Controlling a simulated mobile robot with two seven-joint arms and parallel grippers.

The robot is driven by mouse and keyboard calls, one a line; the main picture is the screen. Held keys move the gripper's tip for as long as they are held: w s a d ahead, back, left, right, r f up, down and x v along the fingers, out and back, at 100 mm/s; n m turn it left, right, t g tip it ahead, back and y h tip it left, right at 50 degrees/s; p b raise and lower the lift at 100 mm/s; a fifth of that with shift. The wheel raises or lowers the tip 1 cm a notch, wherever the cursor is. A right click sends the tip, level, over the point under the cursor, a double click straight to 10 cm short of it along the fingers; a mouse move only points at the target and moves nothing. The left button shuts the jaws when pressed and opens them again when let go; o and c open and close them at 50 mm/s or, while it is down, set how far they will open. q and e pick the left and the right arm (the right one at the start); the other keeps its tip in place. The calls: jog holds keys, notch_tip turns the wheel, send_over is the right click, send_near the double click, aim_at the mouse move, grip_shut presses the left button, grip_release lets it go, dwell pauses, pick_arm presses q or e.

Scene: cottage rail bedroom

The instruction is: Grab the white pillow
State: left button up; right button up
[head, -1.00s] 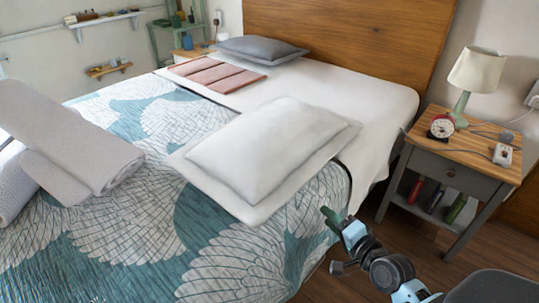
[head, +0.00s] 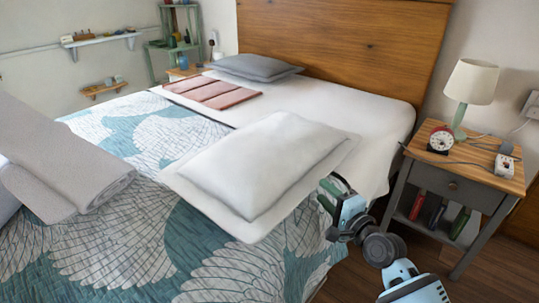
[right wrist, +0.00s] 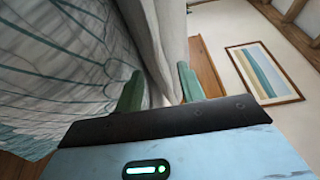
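The white pillow (head: 265,160) lies flat on the bed, near the bed's right edge, its wide flat border showing around the plump middle. My right gripper (head: 327,195) is at the pillow's right border, low beside the bed edge. In the right wrist view its two green fingers (right wrist: 158,90) stand apart, and white cloth of the pillow (right wrist: 165,40) shows ahead and between them. I cannot tell whether the fingers touch it. My left gripper is out of view.
A patterned teal and white quilt (head: 110,245) covers the bed. A rolled grey towel (head: 65,165) lies at left. A grey pillow (head: 255,67) and folded pink cloth (head: 212,92) lie farther back. A nightstand (head: 455,187) with lamp (head: 470,82) and clock (head: 440,140) stands close at right.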

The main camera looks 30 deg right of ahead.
aim_at(317, 181)
jog(key=shift+w+d+r+b, duration=0.1)
jog(key=shift+w+b, duration=0.2)
jog(key=shift+w, duration=1)
jog(key=shift+w+d+b, duration=0.1)
jog(key=shift+w+b, duration=0.2)
jog(key=shift+w, duration=0.95)
jog(key=shift+c, duration=0.3)
grip_shut()
jog(key=shift+r, duration=0.1)
